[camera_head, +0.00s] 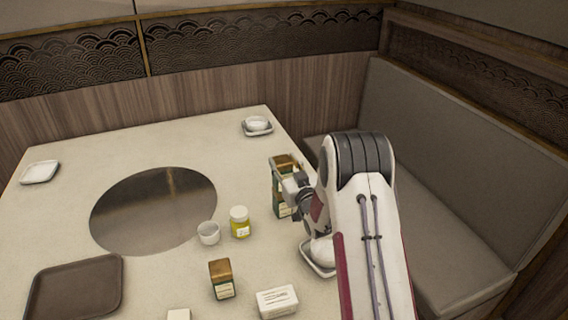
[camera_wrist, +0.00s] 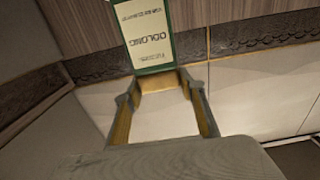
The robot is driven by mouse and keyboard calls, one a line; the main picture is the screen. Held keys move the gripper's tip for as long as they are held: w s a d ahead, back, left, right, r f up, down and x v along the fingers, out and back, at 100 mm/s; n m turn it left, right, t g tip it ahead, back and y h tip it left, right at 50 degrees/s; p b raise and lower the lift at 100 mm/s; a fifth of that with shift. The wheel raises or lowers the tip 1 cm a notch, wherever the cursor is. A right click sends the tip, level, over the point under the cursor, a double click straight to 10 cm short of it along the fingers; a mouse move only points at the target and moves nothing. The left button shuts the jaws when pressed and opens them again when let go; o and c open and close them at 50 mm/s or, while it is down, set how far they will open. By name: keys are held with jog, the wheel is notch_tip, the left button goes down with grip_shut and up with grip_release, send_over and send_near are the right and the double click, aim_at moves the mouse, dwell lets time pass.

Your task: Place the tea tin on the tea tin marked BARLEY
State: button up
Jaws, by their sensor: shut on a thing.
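My gripper (camera_head: 285,165) is shut on a green tea tin (camera_head: 280,205) with a gold lid and cream label, right of the table's middle. In the wrist view the tin (camera_wrist: 150,35) shows upside down, its label reading OOLONG, with the fingers (camera_wrist: 158,88) at its lid end. The tin looks upright. I cannot tell whether its base touches anything. Another tea tin (camera_head: 221,279) with a brown-gold lid and green body stands at the front of the table. Its label is too small to read. No BARLEY label is legible.
A yellow jar (camera_head: 240,224) and a small white cup (camera_head: 208,233) stand between the tins. A white box (camera_head: 277,301) lies front right. A brown tray (camera_head: 75,290) is front left. White dishes (camera_head: 257,127) stand at the back, and another dish (camera_head: 318,262) is beside my arm.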

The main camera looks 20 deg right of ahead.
jog(key=shift+f, duration=0.1)
jog(key=o, duration=1.6)
jog(key=s, duration=1.2)
jog(key=shift+r, duration=0.2)
